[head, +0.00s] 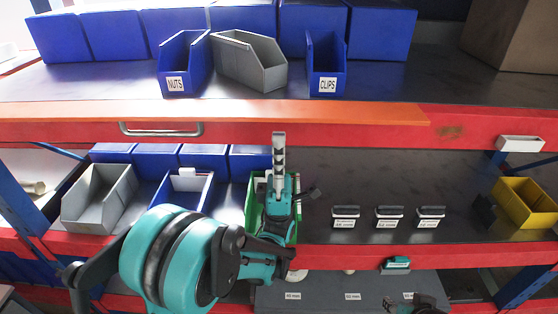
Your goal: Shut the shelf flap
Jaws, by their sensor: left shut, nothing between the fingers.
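The shelf flap seems to be the long orange panel (250,111) along the front edge of the upper shelf, seen nearly edge-on. A metal bar handle (161,133) sits on the red front just below it, toward the left. My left gripper (279,140) is shut and empty, its fingers pointing up. Its tips overlap the red front below the panel, right of the handle; I cannot tell if they touch it. A dark and teal part at the bottom right edge seems to be my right gripper (415,304), mostly cut off.
Blue bins labelled NUTS (186,60) and CLIPS (326,60) and a grey bin (248,60) stand on the upper shelf. Below are a grey bin (98,200), a green bin (254,212) behind my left gripper, several small labelled items and a yellow bin (524,203).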

